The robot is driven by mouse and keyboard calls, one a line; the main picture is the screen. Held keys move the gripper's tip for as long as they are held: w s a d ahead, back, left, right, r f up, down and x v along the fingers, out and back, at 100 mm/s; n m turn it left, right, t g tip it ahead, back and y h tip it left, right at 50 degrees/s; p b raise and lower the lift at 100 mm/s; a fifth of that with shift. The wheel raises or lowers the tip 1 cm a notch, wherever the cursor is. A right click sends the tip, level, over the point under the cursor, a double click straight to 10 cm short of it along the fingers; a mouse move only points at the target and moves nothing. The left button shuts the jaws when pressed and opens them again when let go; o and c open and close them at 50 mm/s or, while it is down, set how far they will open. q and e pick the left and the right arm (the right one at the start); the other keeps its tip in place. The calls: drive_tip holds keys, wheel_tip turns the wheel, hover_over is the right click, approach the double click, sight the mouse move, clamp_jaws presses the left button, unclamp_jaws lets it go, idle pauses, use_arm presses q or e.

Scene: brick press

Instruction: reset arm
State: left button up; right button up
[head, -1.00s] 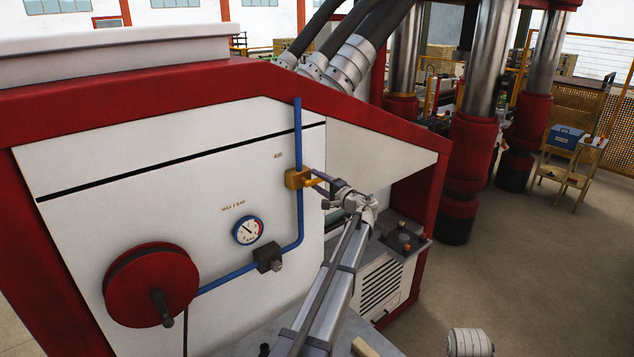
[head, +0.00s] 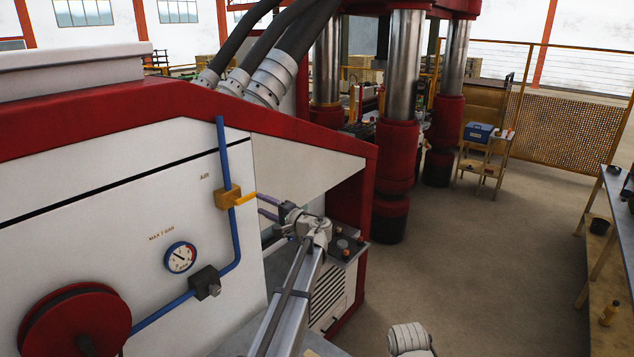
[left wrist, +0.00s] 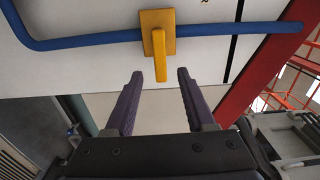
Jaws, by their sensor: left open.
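The yellow air valve (head: 228,197) sits on a blue pipe on the white press panel, under the label AIR. Its yellow handle (head: 245,197) sticks out to the right, across the upright pipe. My left gripper (head: 259,204) is open, with its purple fingers just off the handle's free end. In the left wrist view, the handle (left wrist: 160,58) points down from its plate toward the gap between the two open fingertips (left wrist: 158,76). Nothing is held. My right gripper does not show.
A pressure gauge (head: 180,258), a dark pipe fitting (head: 205,283) and a red reel (head: 75,322) are on the panel. A control box (head: 342,243) stands behind my left wrist. Open floor (head: 480,245) lies right, with a workbench (head: 600,262) at the edge.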

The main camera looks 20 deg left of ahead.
use_arm(q)
drive_tip(key=s+d+f+n+g+h+b, duration=0.1)
drive_tip(key=s+d+f+h+b, duration=0.25)
drive_tip(key=s+d+f, duration=0.45)
drive_tip(key=s+d+f+g+h+b, duration=0.15)
drive_tip(key=s+d+f+b, duration=0.3)
drive_tip(key=f, duration=0.65)
drive_tip(key=s+d+f+n+g+h+b, duration=0.1)
drive_tip(key=s+d+f+h+b, duration=0.2)
drive_tip(key=s+d+f+b, duration=0.5)
drive_tip(key=s+d+f+m+g+h+b, duration=0.1)
drive_tip(key=s+d+f+g+h+b, duration=0.2)
drive_tip(key=s+d+f, duration=1.1)
drive_tip(key=s+f+h+b, duration=0.2)
drive_tip(key=s+h, duration=0.2)
drive_tip(key=shift+w+g, duration=0.1)
drive_tip(key=shift+g, duration=0.15)
